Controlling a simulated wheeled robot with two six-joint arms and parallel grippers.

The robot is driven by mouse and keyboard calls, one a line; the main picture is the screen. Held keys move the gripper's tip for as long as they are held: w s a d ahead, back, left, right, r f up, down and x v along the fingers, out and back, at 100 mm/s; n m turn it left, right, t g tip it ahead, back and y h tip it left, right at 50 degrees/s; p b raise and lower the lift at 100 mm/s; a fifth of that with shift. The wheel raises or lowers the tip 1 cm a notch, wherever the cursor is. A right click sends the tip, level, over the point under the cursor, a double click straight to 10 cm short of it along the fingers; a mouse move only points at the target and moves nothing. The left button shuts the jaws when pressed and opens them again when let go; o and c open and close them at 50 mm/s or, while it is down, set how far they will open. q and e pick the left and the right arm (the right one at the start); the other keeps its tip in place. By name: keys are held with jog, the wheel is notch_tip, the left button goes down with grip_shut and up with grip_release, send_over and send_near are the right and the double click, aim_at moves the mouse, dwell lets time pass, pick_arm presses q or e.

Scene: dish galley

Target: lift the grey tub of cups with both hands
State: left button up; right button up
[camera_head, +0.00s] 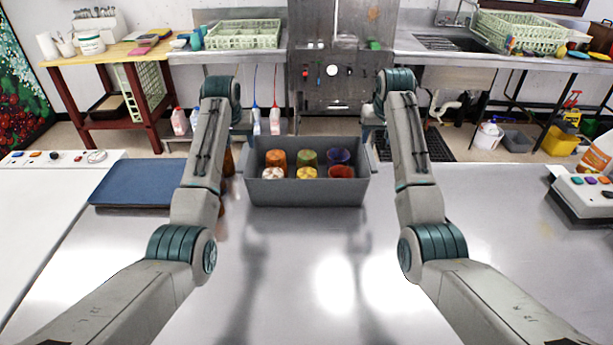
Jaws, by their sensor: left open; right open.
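The grey tub (305,193) stands on the steel counter in front of me.
The steel counter (480,225) is clear in front of the tub and to its right. A blue tray (140,183) lies to the left. Brown bottles (228,160) stand close to the tub's left, partly behind my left arm. A grey device with buttons (585,195) sits at far right.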

aim_at(244, 156)
pick_arm(q)
jog(key=shift+w, duration=0.45)
jog(key=shift+d+r, duration=0.1)
jog(key=shift+r, duration=0.1)
jog(key=shift+s+r, duration=0.55)
jog(key=shift+s, duration=0.25)
jog(key=x, duration=1.1)
jog(key=shift+w+f, duration=0.15)
jog(key=shift+w, duration=0.2)
pick_arm(e)
jog(key=x, duration=0.9)
jog(key=shift+w+a+f, duration=0.1)
jog(key=shift+w+f, duration=0.2)
jog(key=shift+w, duration=0.05)
pick_arm(q)
grip_shut()
pick_arm(e)
grip_shut()
jog(key=shift+r, duration=0.1)
